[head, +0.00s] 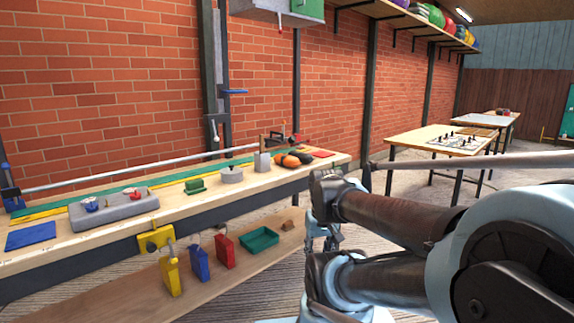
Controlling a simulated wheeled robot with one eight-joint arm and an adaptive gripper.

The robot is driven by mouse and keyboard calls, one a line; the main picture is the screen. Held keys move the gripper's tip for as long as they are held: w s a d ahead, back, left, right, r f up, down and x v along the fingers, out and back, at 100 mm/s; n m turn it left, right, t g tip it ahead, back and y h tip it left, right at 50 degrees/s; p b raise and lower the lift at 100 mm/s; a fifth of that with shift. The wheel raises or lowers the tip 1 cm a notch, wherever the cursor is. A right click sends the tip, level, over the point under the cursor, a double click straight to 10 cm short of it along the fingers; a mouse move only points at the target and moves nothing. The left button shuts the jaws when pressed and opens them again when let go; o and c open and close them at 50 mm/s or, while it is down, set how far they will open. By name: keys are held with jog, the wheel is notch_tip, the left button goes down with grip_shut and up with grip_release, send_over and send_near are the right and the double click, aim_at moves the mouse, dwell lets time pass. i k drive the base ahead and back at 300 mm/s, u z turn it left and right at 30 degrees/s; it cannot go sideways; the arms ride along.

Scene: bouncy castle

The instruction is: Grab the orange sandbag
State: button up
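An orange bag-like thing (290,161), which looks like the orange sandbag, lies on the wooden workbench (225,203) near its right end. A black part lies against its upper right side; I cannot tell whether that part belongs to it. My folded arm fills the lower right of the head view, its nearest links to the right of the bench end. I cannot make out my gripper or its fingers in this view. The bag lies apart from the visible arm links.
A lower shelf holds a green tray (259,240). Tables (410,139) stand beyond my arm.

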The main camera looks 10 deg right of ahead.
aim_at(282, 160)
jog(key=i, duration=1)
